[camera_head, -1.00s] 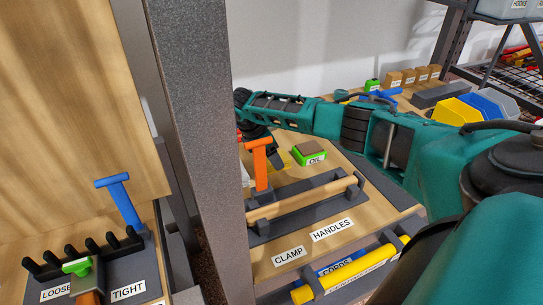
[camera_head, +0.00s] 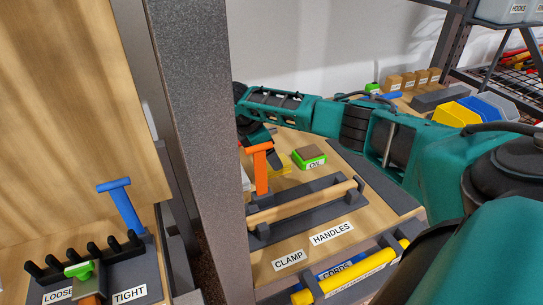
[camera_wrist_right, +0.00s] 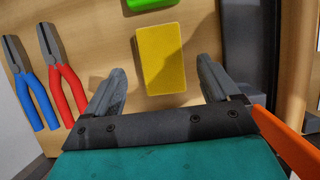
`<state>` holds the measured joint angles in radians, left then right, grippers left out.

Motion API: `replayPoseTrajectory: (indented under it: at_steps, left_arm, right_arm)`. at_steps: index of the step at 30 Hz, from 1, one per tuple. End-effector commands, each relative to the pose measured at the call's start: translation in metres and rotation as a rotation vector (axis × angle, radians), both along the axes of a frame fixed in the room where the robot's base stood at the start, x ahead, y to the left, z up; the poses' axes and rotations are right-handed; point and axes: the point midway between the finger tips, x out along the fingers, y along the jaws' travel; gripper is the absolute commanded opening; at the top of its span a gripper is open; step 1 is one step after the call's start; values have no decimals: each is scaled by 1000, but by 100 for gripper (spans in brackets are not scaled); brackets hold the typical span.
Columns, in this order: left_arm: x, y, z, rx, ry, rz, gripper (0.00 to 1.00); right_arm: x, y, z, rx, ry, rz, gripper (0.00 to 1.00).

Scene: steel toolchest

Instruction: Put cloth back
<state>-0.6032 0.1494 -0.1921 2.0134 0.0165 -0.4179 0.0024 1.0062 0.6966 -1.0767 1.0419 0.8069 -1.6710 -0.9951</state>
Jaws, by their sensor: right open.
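A flat yellow rectangle (camera_wrist_right: 161,58), which looks like the folded cloth, lies on the wooden board in the right wrist view. In the head view only a bit of yellow (camera_head: 284,169) shows beside the orange T-handle. My right gripper (camera_wrist_right: 161,72) is open and empty. Its two grey fingers point at the cloth, one on each side in the picture; I cannot tell the height gap. In the head view the right gripper (camera_head: 268,155) is partly hidden behind the grey post. My left gripper is not in view.
An orange T-handle (camera_head: 259,160) stands close to the gripper. The green OIL block (camera_head: 309,158) sits beyond the cloth. Blue pliers (camera_wrist_right: 33,85) and red pliers (camera_wrist_right: 60,75) lie left of it. A wooden-bar handle (camera_head: 305,205) and a grey upright post (camera_head: 205,150) are nearer.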

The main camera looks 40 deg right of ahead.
Motion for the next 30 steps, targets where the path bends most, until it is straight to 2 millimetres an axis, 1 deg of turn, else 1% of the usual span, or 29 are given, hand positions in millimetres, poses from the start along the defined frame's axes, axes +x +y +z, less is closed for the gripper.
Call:
replayPoseTrajectory:
  at_steps: [1,6,12,18,30]
  left_arm:
    - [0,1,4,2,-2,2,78]
    - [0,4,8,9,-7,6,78]
    - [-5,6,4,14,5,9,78]
    - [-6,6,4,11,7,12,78]
    - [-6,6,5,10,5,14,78]
  right_arm:
    - [3,5,15,2,-5,3,88]
    - [7,19,48,2,-3,2,88]
    - [10,31,74,0,-2,1,88]
    - [11,34,82,0,0,0,88]
    - [11,34,82,0,0,0,88]
